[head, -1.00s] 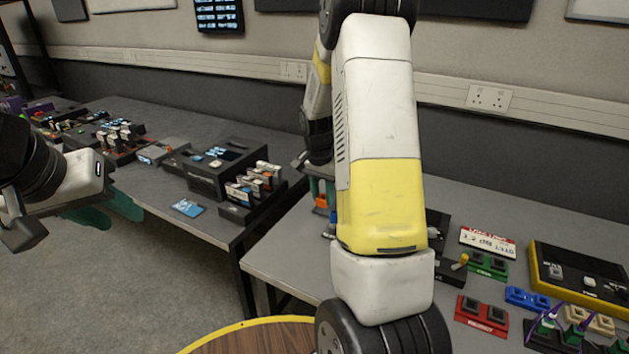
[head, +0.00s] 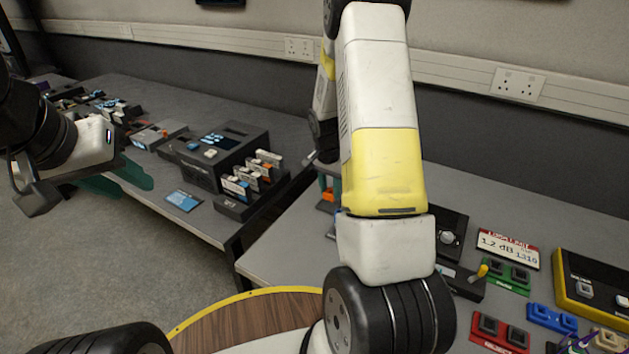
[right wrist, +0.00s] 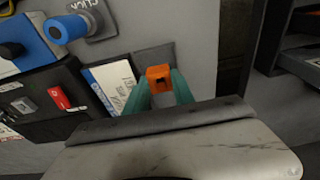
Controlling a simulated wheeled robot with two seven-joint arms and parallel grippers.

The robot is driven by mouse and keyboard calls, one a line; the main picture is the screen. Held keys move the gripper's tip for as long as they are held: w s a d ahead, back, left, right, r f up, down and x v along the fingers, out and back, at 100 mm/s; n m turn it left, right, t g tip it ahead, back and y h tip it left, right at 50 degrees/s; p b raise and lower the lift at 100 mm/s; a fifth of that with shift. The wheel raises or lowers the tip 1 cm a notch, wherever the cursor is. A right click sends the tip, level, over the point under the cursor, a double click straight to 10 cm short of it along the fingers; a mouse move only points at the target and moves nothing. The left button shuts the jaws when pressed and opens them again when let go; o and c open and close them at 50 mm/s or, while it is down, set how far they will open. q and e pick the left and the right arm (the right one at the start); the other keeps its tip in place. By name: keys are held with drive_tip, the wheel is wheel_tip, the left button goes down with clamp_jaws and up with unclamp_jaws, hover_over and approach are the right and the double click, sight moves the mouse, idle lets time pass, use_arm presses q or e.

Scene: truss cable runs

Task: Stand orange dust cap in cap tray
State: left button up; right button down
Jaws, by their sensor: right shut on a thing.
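The orange dust cap (right wrist: 158,78) is between the teal fingers of my right gripper (right wrist: 160,88) in the right wrist view, above the grey bench. In the head view a bit of orange (head: 327,195) shows at that gripper's fingertips (head: 329,188), mostly hidden behind my right forearm. A dark grey square piece (right wrist: 154,58) lies just beyond the cap in the right wrist view. I cannot tell if it is the cap tray, or if the cap touches it. My left gripper (head: 118,182) hangs at the left, apart from the cap; its opening is unclear.
In the right wrist view, a white-and-blue card (right wrist: 112,82), a black panel (right wrist: 50,105) and a blue cylinder (right wrist: 66,28) lie left of the cap. In the head view, a black card rack (head: 240,205) stands on the left bench. Colored socket blocks (head: 500,330) crowd the right bench.

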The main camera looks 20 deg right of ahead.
drive_tip(key=shift+f, duration=1.3)
drive_tip(key=shift+f, duration=0.15)
drive_tip(key=c, duration=1.1)
unclamp_jaws()
drive_tip(key=shift+o, duration=0.2)
wheel_tip(320, 180, up, 12)
drive_tip(key=s+a+r, duration=0.1)
drive_tip(key=a, duration=0.1)
drive_tip(key=s+a+r+n+t+y, duration=0.1)
drive_tip(key=s+a+r+n, duration=0.15)
drive_tip(key=s+r, duration=0.35)
drive_tip(key=s+a+r+n+t+y, duration=0.15)
drive_tip(key=s+a+r, duration=0.25)
drive_tip(key=r, duration=0.4)
drive_tip(key=s+a+r+n+t, duration=0.1)
drive_tip(key=s+a+r+n, duration=0.1)
drive_tip(key=s, duration=0.5)
drive_tip(key=s+a+r+n+t+y, duration=0.1)
drive_tip(key=s+a+r+n, duration=0.2)
drive_tip(key=s, duration=0.3)
drive_tip(key=shift+s+r+n, duration=0.4)
drive_tip(key=shift+r+n, duration=0.05)
drive_tip(key=shift+n, duration=0.15)
drive_tip(key=shift+t, duration=0.25)
